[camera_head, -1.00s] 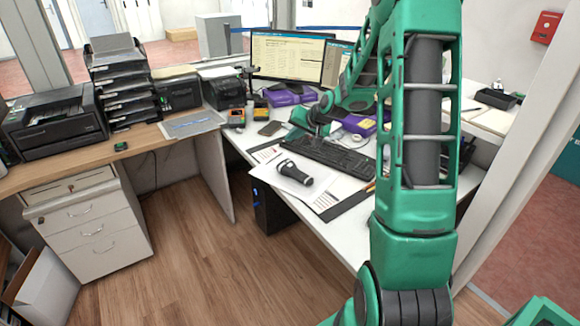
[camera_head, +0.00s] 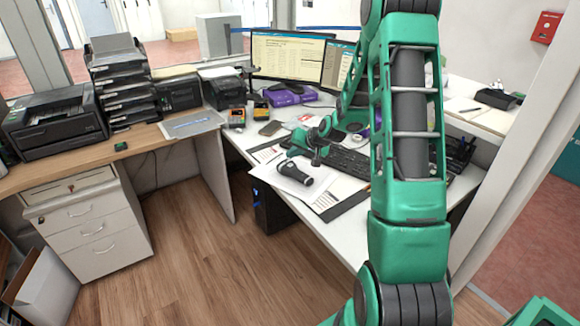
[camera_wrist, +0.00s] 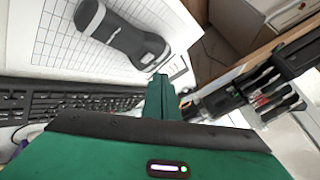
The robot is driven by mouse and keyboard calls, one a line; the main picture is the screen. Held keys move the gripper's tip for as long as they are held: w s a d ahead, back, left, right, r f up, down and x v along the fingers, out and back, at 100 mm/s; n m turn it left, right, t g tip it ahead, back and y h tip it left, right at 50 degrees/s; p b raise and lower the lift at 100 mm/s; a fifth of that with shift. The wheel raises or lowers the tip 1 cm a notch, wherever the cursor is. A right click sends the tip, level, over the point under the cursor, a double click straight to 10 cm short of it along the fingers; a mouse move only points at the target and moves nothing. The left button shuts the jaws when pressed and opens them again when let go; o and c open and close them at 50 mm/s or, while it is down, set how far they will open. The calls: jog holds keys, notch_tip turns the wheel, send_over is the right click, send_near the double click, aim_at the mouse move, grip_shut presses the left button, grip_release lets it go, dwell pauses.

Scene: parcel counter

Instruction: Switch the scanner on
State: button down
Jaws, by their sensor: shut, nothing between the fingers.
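The scanner (camera_head: 296,173), a dark grey hand-held device with a lighter grey band, lies on a white sheet (camera_head: 268,172) near the desk's front edge. In the wrist view the scanner (camera_wrist: 120,33) lies at the upper left on gridded paper. My gripper (camera_head: 317,157) is shut and empty, just behind and to the right of the scanner in the head view, seemingly above the desk. In the wrist view my gripper's green fingers (camera_wrist: 160,97) point toward the scanner's end, with a visible gap. I cannot make out a switch on the scanner.
A black keyboard (camera_head: 345,161) lies right of my gripper. Two monitors (camera_head: 287,55), a phone (camera_head: 271,128) and purple boxes (camera_head: 290,95) are farther back. The desk (camera_head: 347,228) drops off at its front edge. The wooden floor (camera_head: 190,240) in front is clear.

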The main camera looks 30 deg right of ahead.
jog(key=shift+f, duration=0.65)
jog(key=shift+f, duration=0.1)
dwell(1.6)
jog(key=shift+s+f, duration=0.1)
jog(key=shift+f, duration=0.2)
jog(key=shift+f, duration=0.35)
dwell(0.7)
jog(key=shift+r, duration=0.8)
